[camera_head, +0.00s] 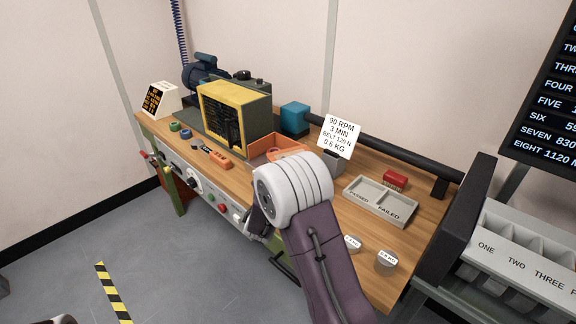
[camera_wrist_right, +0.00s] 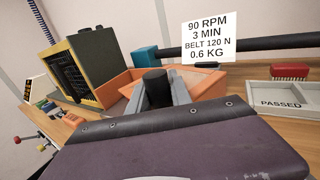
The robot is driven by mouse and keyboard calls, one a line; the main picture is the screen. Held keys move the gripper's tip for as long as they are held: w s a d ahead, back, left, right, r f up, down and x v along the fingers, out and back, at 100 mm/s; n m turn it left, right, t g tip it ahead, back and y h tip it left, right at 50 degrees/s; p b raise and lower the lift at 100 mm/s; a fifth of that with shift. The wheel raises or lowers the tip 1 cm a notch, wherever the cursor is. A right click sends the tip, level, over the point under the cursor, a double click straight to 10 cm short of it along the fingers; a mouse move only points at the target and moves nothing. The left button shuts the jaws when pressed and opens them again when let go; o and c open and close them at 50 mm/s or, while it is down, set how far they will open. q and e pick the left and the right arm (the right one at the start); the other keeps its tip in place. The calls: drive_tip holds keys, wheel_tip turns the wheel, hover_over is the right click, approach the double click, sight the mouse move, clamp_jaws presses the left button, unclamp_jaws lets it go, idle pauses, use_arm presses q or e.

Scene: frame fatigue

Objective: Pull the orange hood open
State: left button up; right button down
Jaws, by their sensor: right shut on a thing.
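The orange hood (camera_head: 275,148) is on the workbench, right of the yellow-framed machine, and my right arm hides part of it. In the right wrist view the orange hood (camera_wrist_right: 118,88) shows on both sides of a black cylindrical handle (camera_wrist_right: 154,80). My right gripper (camera_wrist_right: 156,92) has its grey fingers on either side of this handle and is shut on it. In the head view my white wrist covers the fingers and the handle. How far the hood is open I cannot tell. My left gripper is not in view.
Two white weights (camera_head: 386,259) sit near the bench front.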

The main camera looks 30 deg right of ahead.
idle(0.5)
drive_tip(key=c, duration=1.2)
unclamp_jaws()
drive_tip(key=shift+a, duration=0.1)
drive_tip(key=shift+o, duration=0.2)
drive_tip(key=v, duration=0.9)
